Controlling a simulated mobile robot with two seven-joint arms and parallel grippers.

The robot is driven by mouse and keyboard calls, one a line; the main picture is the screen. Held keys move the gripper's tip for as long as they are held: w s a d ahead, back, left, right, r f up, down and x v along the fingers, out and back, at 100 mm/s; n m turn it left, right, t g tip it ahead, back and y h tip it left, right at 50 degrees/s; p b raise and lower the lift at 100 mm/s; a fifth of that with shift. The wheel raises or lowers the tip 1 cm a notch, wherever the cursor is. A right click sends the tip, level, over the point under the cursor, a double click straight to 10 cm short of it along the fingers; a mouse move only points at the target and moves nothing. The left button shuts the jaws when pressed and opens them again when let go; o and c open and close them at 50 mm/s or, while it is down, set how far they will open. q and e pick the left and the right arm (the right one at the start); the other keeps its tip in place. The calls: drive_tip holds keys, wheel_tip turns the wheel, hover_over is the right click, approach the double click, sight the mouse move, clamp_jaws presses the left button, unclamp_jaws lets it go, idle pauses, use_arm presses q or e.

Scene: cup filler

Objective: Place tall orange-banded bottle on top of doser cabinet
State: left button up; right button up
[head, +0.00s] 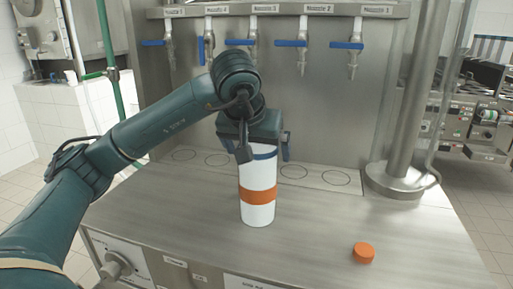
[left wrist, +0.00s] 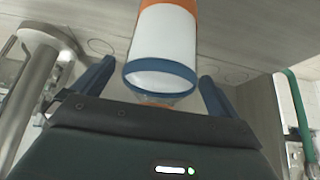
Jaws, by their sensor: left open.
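The tall white bottle with an orange band (head: 257,197) and a blue rim stands upright on the steel top of the doser cabinet (head: 180,205). My left gripper (head: 264,153) is over the bottle's upper end, with one finger on each side of it. Its fingers are open. In the left wrist view the bottle (left wrist: 163,45) shows its blue-rimmed end between the spread fingers of the left gripper (left wrist: 155,85), with gaps on both sides. The gripper partly hides the bottle's top. My right gripper is not in view.
An orange cap (head: 364,253) lies on the steel top at the right front. A thick steel post (head: 407,120) rises at the right. Several blue-handled taps (head: 302,45) hang at the back above marked circles.

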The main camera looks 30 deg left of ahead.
use_arm(q)
drive_tip(key=shift+s+r, duration=0.2)
drive_tip(key=shift+r, duration=0.25)
drive_tip(key=v, duration=1.1)
drive_tip(key=shift+p, duration=0.45)
drive_tip(key=shift+s, duration=0.1)
